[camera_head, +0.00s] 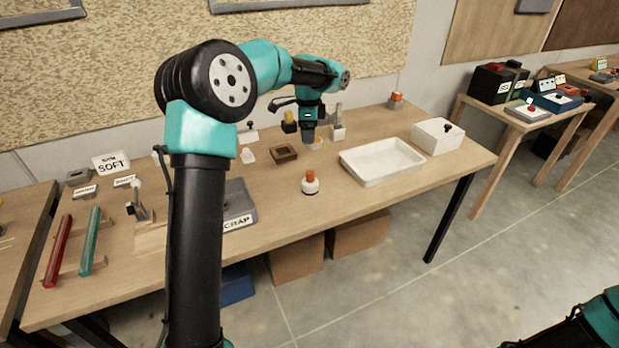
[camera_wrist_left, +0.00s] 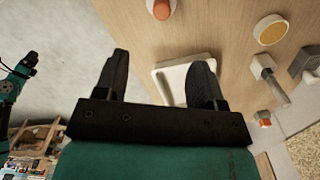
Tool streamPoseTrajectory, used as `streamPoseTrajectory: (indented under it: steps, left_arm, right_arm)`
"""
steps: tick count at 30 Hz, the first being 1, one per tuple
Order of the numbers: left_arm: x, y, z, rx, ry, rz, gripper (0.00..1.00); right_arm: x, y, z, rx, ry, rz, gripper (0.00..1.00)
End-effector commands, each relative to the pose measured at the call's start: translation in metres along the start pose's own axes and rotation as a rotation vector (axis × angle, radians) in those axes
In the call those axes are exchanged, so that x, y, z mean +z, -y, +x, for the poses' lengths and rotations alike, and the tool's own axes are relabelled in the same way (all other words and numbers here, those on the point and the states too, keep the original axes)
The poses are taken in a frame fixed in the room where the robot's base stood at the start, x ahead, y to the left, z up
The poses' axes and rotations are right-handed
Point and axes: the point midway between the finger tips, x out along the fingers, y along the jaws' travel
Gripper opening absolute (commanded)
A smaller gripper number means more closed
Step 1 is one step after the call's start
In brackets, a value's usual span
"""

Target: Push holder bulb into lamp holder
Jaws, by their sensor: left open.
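My left gripper (camera_head: 308,138) points down above the back middle of the table. In the left wrist view its two fingers (camera_wrist_left: 160,68) stand wide apart with nothing between them. A small white round piece with an orange top (camera_head: 310,184) stands upright on the table, in front of the gripper and apart from it; it also shows in the left wrist view (camera_wrist_left: 161,9). I cannot tell for certain whether this is the bulb in its holder. My right gripper is too small and dark in the left wrist view to judge.
A white tray (camera_head: 381,177) and a white box with a black knob (camera_head: 437,136) stand to the right. A brown square frame (camera_head: 285,153) and a white block with a grey rod (camera_head: 338,131) are near the gripper.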

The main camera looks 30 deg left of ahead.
Motion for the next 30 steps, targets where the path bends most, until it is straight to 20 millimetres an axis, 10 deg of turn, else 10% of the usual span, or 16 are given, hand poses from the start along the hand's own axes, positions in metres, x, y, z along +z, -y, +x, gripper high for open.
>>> streamPoseTrajectory:
  steps: [10, 30]
  left_arm:
    - [-0.001, 0.000, 0.015, 0.002, 0.000, -0.001, 0.63]
    - [-0.001, 0.000, 0.119, 0.001, -0.001, -0.001, 0.63]
  right_arm:
    - [0.000, 0.000, 0.000, 0.000, 0.000, 0.000, 0.92]
    - [0.000, 0.000, 0.000, 0.000, 0.000, 0.000, 0.92]
